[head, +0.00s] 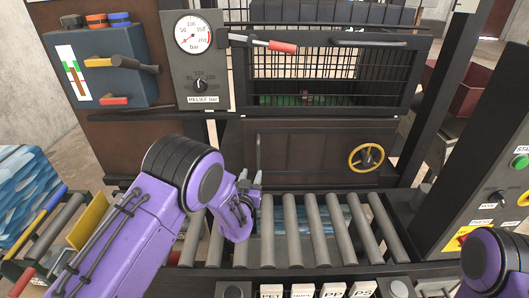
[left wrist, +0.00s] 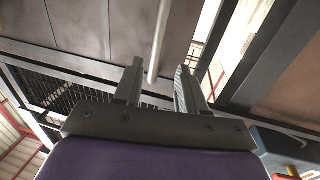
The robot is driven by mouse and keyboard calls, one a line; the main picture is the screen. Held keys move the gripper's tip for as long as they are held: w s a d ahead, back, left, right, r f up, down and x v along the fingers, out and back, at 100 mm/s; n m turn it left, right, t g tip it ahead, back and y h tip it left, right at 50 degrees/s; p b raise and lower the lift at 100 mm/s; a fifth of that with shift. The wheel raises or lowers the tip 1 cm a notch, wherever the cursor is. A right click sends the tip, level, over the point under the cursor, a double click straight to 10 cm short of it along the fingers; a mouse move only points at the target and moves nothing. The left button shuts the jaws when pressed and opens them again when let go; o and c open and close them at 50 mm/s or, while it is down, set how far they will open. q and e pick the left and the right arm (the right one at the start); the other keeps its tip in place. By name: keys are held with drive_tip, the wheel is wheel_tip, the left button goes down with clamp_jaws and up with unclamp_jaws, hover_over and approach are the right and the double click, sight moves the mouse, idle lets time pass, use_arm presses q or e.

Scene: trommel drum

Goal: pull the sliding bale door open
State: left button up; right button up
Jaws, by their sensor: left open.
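The bale door (head: 310,155) is a dark brown panel behind the rollers, and it looks shut. A thin upright bar handle (head: 258,152) stands at its left end. My left gripper (head: 250,178) is open and empty, just in front of and below the handle. In the left wrist view the two fingers (left wrist: 158,85) point at the door panel (left wrist: 85,28), and the pale handle bar (left wrist: 159,38) lies roughly between them, beyond the fingertips. I cannot tell whether they touch. Part of my right arm shows at the lower right; its gripper is out of view.
A yellow handwheel (head: 367,158) sits at the door's right. A roller conveyor (head: 315,230) lies in front. A mesh guard (head: 330,75) is above, with a gauge panel (head: 197,60) at its left. A control panel (head: 490,190) stands at the right.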

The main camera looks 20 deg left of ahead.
sight(258, 160)
use_arm(q)
drive_tip(key=w+p, duration=0.1)
drive_tip(key=w, duration=0.7)
drive_tip(key=shift+w+a+p, duration=0.1)
drive_tip(key=shift+w+p, duration=0.2)
drive_tip(key=shift+w, duration=0.05)
drive_tip(key=shift+w+a+r, duration=0.15)
drive_tip(key=shift+w+a, duration=0.1)
drive_tip(key=shift+w, duration=0.25)
clamp_jaws()
